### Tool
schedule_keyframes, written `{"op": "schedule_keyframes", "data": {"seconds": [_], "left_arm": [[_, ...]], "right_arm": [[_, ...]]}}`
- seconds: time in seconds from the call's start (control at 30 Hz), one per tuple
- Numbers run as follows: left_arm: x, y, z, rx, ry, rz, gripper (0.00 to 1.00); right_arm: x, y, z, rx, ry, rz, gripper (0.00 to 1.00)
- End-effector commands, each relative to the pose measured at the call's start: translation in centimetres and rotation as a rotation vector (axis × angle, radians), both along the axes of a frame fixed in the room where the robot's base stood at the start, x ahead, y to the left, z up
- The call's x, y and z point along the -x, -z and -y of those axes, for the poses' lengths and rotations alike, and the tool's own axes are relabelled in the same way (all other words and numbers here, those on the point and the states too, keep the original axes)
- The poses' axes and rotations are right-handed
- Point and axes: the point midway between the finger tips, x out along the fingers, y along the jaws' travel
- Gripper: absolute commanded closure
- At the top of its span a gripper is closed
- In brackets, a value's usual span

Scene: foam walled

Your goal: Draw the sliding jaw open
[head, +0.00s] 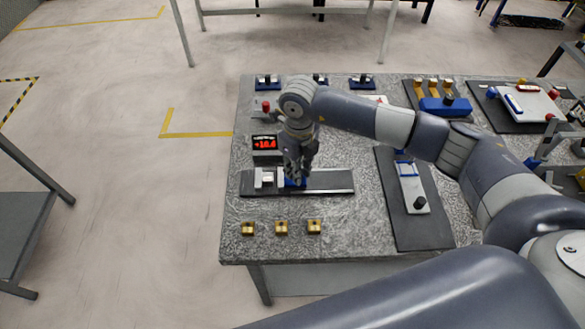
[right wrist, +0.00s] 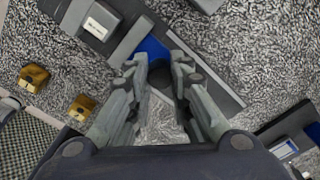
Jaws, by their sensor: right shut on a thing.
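The sliding jaw (head: 291,182) is a blue block on a dark rail (head: 330,181) near the table's left side. It also shows in the right wrist view (right wrist: 152,48), with a dark round knob (right wrist: 160,73) on it. A grey fixed jaw (head: 259,178) stands at the rail's left end, close beside the blue jaw; any gap is hard to judge. My right gripper (head: 296,180) reaches down from above and is shut on the sliding jaw's knob; its fingertips (right wrist: 157,72) stand either side of the knob. My left gripper is not in view.
A red digital readout (head: 265,143) stands behind the rail. Several small brass blocks (head: 281,227) lie in front. The rail right of the blue jaw is bare. A dark plate with a white slide (head: 412,190) lies to the right, and other fixtures (head: 444,105) stand behind.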

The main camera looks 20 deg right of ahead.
Motion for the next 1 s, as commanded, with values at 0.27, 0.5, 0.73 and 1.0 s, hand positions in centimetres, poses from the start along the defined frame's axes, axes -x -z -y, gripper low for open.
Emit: {"op": "schedule_keyframes", "data": {"seconds": [0.27, 0.5, 0.73, 1.0], "left_arm": [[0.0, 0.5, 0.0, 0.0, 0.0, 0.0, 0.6], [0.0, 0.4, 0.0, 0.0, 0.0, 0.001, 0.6], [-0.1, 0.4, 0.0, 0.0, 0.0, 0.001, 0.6], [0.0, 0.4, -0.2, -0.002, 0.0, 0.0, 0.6]], "right_arm": [[0.5, -0.1, 2.2, 0.003, 0.003, 0.003, 1.0], [0.5, -0.1, 2.1, 0.003, 0.003, 0.003, 0.76], [0.5, -0.1, 2.1, 0.002, 0.002, 0.002, 0.59], [0.5, -0.7, 2.1, 0.002, 0.002, 0.003, 0.59]]}}
